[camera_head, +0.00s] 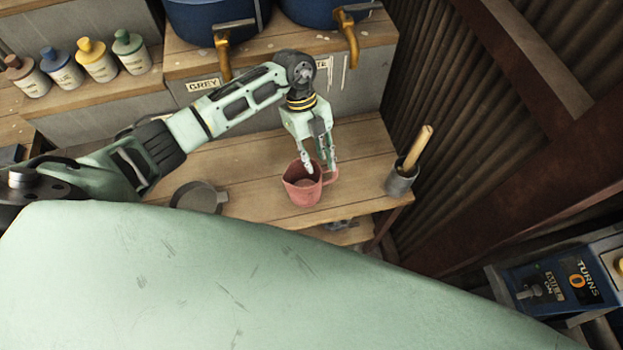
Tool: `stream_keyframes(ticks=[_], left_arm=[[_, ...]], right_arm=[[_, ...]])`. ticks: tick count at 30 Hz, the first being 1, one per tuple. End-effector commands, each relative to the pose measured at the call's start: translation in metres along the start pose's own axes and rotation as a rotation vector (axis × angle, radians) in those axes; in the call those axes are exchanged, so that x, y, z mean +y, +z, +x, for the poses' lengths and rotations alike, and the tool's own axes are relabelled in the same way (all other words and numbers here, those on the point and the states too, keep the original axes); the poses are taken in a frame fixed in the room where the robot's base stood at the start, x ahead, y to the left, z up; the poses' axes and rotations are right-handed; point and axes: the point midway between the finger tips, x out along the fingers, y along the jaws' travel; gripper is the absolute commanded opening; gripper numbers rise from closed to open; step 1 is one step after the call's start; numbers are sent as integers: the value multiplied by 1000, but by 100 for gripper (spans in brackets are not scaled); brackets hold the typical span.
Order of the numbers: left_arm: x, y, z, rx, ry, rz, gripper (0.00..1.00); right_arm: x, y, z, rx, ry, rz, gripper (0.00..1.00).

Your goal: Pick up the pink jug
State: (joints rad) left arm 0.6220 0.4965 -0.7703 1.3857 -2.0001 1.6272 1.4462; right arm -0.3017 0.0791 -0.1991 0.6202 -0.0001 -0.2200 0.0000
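The pink jug (301,187) stands upright on the wooden bench, with its handle on the right side. My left gripper (320,166) points down over the jug's right part. A gap shows between its fingers. One fingertip is at the jug's mouth and the other is near the handle; I cannot tell whether either touches. My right gripper is not in view.
A grey pan (198,197) lies left of the jug on the bench (252,172). A grey cup (400,181) with a wooden-handled tool stands right. Blue vats (213,20) with brass taps and several small bottles (97,61) are behind. A control box (566,281) is lower right.

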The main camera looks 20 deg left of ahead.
Motion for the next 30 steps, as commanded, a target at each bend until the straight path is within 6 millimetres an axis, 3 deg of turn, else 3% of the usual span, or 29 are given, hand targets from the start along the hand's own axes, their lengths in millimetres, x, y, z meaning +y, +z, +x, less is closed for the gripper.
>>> stream_keyframes(ticks=[4,9,17,26,30], left_arm=[[4,-5,21,5,3,0,28],[3,-3,41,3,0,1,28],[2,-2,44,2,-2,3,28],[2,-2,43,2,-2,2,2],[2,-2,43,2,-2,2,0]], right_arm=[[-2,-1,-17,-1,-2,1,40],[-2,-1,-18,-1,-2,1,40],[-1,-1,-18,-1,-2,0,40],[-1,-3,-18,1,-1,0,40],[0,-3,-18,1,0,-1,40]])
